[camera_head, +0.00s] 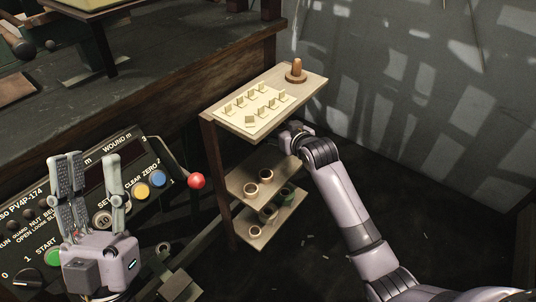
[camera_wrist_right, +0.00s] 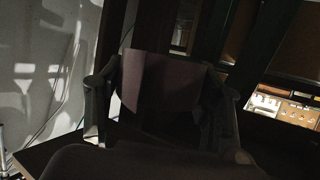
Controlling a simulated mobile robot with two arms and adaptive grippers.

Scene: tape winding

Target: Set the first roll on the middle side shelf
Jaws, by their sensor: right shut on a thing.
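The side shelf (camera_head: 222,114) stands at the middle of the head view, with a top, a middle and a bottom board. The middle board (camera_head: 236,182) holds two small pale rolls (camera_head: 251,189). My right gripper (camera_head: 296,134) is at the right end of the shelf, between the top and middle boards. It is shut on a dark thing (camera_wrist_right: 165,82), seen between its fingers in the right wrist view, likely the first roll, though too dark to be sure. My left gripper (camera_head: 92,160) is open and empty, fingers up, in front of the control panel.
The bottom board holds more rolls (camera_head: 254,231). The top board carries a pale plate (camera_head: 255,112) with several small tabs and a wooden peg (camera_head: 296,70). A control panel (camera_head: 135,165) with a red-knobbed lever (camera_head: 196,181) is left of the shelf. Dark floor lies right of it.

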